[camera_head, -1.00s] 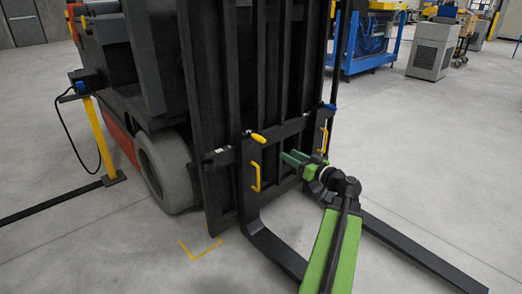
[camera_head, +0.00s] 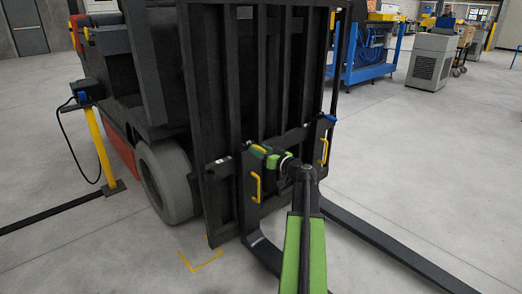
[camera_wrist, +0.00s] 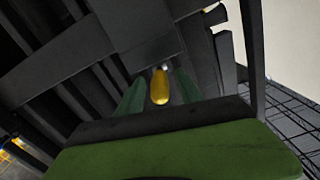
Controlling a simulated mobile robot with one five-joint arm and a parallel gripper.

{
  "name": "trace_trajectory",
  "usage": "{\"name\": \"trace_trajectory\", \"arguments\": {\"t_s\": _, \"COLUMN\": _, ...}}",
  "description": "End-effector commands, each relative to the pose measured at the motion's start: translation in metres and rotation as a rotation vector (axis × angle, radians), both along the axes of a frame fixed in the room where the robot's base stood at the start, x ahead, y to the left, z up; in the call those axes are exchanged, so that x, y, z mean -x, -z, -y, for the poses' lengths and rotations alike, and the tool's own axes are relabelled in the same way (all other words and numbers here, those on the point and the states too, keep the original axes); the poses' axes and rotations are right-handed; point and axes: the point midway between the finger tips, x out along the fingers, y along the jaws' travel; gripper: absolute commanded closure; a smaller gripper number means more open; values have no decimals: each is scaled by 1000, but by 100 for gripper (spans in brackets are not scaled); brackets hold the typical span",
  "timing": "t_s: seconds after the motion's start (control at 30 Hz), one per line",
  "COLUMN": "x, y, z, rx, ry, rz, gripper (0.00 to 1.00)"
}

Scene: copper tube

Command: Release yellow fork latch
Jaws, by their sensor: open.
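The yellow fork latch (camera_wrist: 160,87) shows in the wrist view as a small rounded yellow knob on the dark top of the left fork. My gripper (camera_wrist: 157,92) is open, with one green finger on each side of the latch; whether they touch it I cannot tell. In the head view my gripper (camera_head: 264,153) is at the top of the left fork (camera_head: 250,185), and only a little of the latch (camera_head: 257,148) shows beside the green fingers.
A yellow handle (camera_head: 256,187) is on the left fork below my gripper, and another yellow handle (camera_head: 324,151) is on the right fork. The black forklift carriage and mast (camera_head: 268,80) stand close behind. The grey floor (camera_head: 440,190) at right is clear.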

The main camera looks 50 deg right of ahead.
Motion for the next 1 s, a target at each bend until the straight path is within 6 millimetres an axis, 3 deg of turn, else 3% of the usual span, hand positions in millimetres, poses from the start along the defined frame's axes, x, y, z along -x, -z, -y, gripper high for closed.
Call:
{"name": "trace_trajectory", "arguments": {"t_s": 0.27, "x": -1, "y": 0, "z": 0, "rx": 0, "ry": 1, "rz": 0, "gripper": 59}}
{"name": "trace_trajectory", "arguments": {"t_s": 0.6, "x": 0, "y": 0, "z": 1, "rx": 0, "ry": 1, "rz": 0, "gripper": 100}}
{"name": "trace_trajectory", "arguments": {"t_s": 1.0, "x": 0, "y": 0, "z": 1, "rx": 0, "ry": 1, "rz": 0, "gripper": 100}}
